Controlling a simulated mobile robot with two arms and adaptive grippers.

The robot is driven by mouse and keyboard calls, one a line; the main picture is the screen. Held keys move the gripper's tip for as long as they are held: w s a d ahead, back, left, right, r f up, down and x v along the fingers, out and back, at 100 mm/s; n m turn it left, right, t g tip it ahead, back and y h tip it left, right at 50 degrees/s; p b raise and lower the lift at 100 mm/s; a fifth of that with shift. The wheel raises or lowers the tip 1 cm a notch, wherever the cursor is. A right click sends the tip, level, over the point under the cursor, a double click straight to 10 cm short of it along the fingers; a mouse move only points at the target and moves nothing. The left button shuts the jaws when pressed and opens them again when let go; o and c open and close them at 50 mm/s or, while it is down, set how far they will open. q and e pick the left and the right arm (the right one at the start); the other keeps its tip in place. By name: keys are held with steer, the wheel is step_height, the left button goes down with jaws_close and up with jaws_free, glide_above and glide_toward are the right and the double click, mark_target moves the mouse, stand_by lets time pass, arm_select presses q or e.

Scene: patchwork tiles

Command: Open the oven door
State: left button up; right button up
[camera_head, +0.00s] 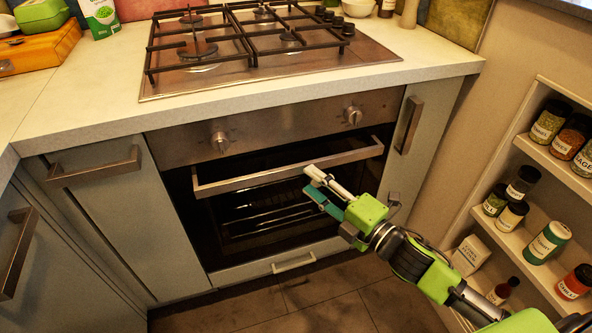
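The oven (180,143) is built in under the counter. Its door (220,225) is upright and looks shut, with dark glass through which racks show. The long metal door handle (235,183) runs across the door's top. My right gripper (310,180) reaches in from the lower right, in front of the door. Its two fingers are apart, and the upper fingertip overlaps the handle's lower edge in the picture. I cannot tell whether it touches the handle. Nothing shows held between the fingers. My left gripper is not in view.
Two knobs (220,142) sit above the door, and a gas hob (262,50) is on the counter. Cabinets with bar handles (95,168) flank the oven. Shelves (560,165) with spice jars stand at right, near my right arm. The floor (290,305) before the oven is clear.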

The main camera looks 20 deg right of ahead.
mark_target(298, 171)
steer(key=x, duration=0.5)
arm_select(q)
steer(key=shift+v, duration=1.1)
arm_select(e)
steer(key=shift+x, duration=0.8)
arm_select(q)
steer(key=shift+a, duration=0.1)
arm_select(e)
jaws_close()
